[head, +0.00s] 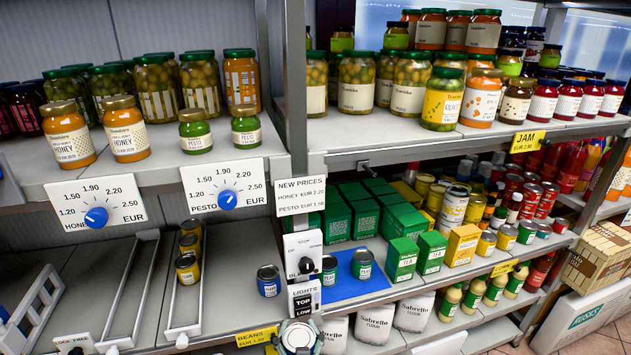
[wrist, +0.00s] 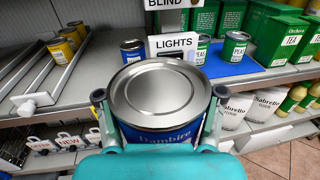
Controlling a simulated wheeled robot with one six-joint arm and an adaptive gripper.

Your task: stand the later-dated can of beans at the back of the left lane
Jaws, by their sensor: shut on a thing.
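My gripper (wrist: 159,95) is shut on a blue-labelled can (wrist: 165,132), upright with its silver lid facing the wrist camera. No date on it is readable. In the head view the held can (head: 298,334) is at the bottom centre, in front of the shelf edge. A similar blue can (head: 268,281) stands on the shelf behind it, left of the switch box; it also shows in the wrist view (wrist: 132,50). Metal rails (head: 130,290) mark lanes on the left of the shelf. Several yellow-labelled cans (head: 187,269) stand in a row by the right-hand rail (head: 184,300).
A switch box (head: 303,262) stands at the shelf front, right of the blue can. Right of it, pea cans (head: 362,264) stand on a blue mat (head: 345,290). The upper shelf with honey jars (head: 68,135) overhangs the lanes. Bare shelf (head: 235,250) lies behind the blue can.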

